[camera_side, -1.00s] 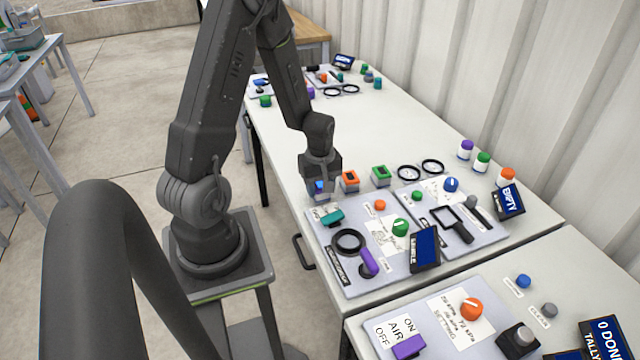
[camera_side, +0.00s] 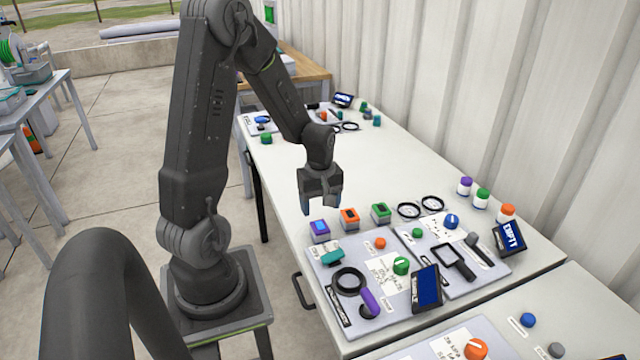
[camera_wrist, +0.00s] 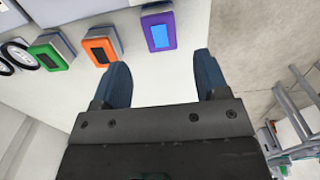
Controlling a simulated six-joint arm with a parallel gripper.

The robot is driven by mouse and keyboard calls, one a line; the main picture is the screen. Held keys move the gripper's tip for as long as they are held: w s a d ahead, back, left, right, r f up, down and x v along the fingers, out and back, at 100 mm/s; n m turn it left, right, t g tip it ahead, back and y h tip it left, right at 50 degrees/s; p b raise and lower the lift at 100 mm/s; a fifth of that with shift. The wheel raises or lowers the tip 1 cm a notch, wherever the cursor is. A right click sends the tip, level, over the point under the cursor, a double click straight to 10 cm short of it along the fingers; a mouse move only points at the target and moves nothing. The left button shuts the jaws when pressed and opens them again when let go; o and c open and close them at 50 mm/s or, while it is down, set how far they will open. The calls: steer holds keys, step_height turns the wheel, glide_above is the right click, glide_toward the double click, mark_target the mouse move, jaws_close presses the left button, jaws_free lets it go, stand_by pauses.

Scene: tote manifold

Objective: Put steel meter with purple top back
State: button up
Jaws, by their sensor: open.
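The steel meter with the purple top (camera_side: 319,231) stands on the white table at the left end of a short row, beside an orange-topped meter (camera_side: 349,217) and a green-topped meter (camera_side: 381,211). It has a blue screen. In the wrist view the purple-topped meter (camera_wrist: 160,31) lies ahead of the fingertips, roughly in line with the gap between them. My gripper (camera_side: 318,206) is open and empty, above and behind the meter in the side view. The wrist view shows the open fingers (camera_wrist: 162,68) apart from the meter.
In front of the row is a grey panel (camera_side: 338,312) with a teal part, an orange knob, a green knob and a black ring. A tilted display (camera_side: 426,287) stands at its right. Two black rings (camera_side: 421,206) lie right of the meters.

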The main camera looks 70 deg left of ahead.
mark_target(320, 226)
step_height(320, 226, up, 6)
steer(key=s+d+r+m+t, duration=0.2)
steer(key=s+d+r+m, duration=0.1)
steer(key=d+r+m, duration=0.4)
steer(key=s+d+r+m+t, duration=0.3)
steer(key=d+r+m, duration=0.4)
steer(key=d+m, duration=0.4)
steer(key=shift+s+d+t, duration=0.3)
steer(key=shift+s+d, duration=0.2)
steer(key=shift+d, duration=0.8)
steer(key=shift+r, duration=0.1)
